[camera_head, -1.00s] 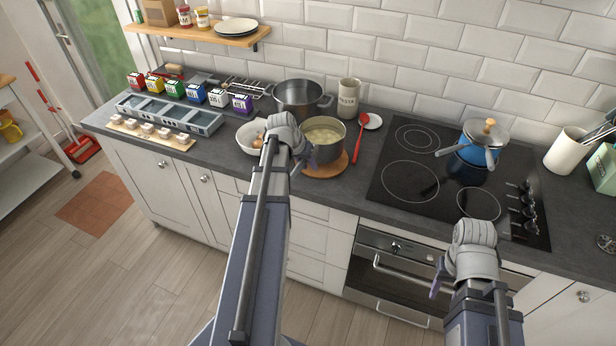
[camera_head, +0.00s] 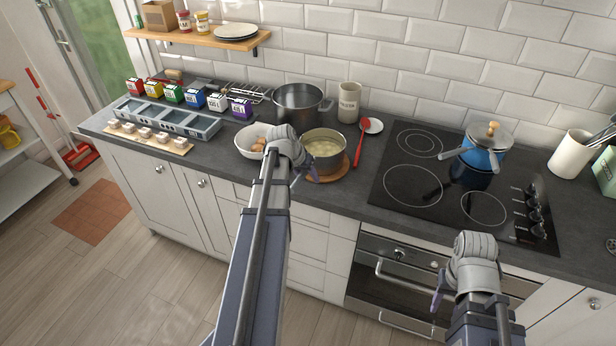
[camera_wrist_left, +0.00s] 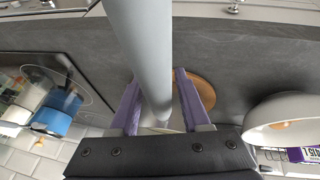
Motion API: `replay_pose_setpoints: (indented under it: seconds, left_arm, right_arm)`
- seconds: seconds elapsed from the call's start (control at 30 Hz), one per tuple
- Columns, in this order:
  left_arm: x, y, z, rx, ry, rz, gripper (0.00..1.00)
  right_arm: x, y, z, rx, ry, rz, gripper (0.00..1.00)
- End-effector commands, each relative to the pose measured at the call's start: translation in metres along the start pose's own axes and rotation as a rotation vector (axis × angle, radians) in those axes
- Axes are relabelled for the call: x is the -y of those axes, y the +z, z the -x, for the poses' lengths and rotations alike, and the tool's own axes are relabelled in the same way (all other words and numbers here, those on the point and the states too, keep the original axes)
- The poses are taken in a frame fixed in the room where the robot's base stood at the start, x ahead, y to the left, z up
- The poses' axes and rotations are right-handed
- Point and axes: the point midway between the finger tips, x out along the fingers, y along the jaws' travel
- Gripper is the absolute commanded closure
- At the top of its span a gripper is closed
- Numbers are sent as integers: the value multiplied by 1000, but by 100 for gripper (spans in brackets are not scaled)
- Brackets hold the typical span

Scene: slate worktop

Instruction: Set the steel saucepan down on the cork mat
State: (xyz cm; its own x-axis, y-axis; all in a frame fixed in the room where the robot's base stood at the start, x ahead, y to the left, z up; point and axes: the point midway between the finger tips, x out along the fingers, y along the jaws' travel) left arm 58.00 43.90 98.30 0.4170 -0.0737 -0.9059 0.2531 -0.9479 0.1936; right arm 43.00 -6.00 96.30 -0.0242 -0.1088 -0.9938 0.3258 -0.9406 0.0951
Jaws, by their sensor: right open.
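The steel saucepan (camera_head: 324,152), filled with pale yellow food, is upright over the round cork mat (camera_head: 340,174). Whether its base touches the mat or hangs just above it, I cannot tell. My left gripper (camera_head: 311,170) is at the pan's near left side. In the left wrist view, its purple fingers (camera_wrist_left: 158,100) are shut around the grey pan handle (camera_wrist_left: 145,45). Part of the cork mat (camera_wrist_left: 196,88) shows beyond them; the pan's body is mostly hidden there. My right gripper (camera_head: 437,290) is open and empty in front of the oven.
A white bowl of eggs (camera_head: 249,148) stands close left of the pan. A large steel pot (camera_head: 299,104) and a cream jar (camera_head: 349,103) stand behind. A red spoon (camera_head: 360,142) lies close right, beside the hob (camera_head: 412,185) with a blue pot (camera_head: 482,160).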

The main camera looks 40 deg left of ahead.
Motion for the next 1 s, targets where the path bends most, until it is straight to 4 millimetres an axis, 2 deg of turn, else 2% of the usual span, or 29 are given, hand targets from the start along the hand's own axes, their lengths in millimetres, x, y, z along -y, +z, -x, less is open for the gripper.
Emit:
replay_pose_setpoints:
  seconds: [0.03,0.1,0.37,0.57,0.77,1.0]
  left_arm:
    - [0,0,0,0,0,0,46]
    - [0,0,0,0,0,0,40]
    - [0,0,1,0,0,0,40]
    - [-1,-2,9,0,0,0,40]
    - [-2,-2,32,0,0,1,40]
    - [-2,-3,72,0,-1,1,40]
  right_arm:
    - [0,0,0,0,0,0,50]
    - [0,0,0,0,0,0,50]
    - [0,0,1,0,0,0,50]
    - [-1,0,9,0,0,0,50]
    - [-3,2,30,0,0,1,50]
    - [-6,4,67,0,0,2,50]
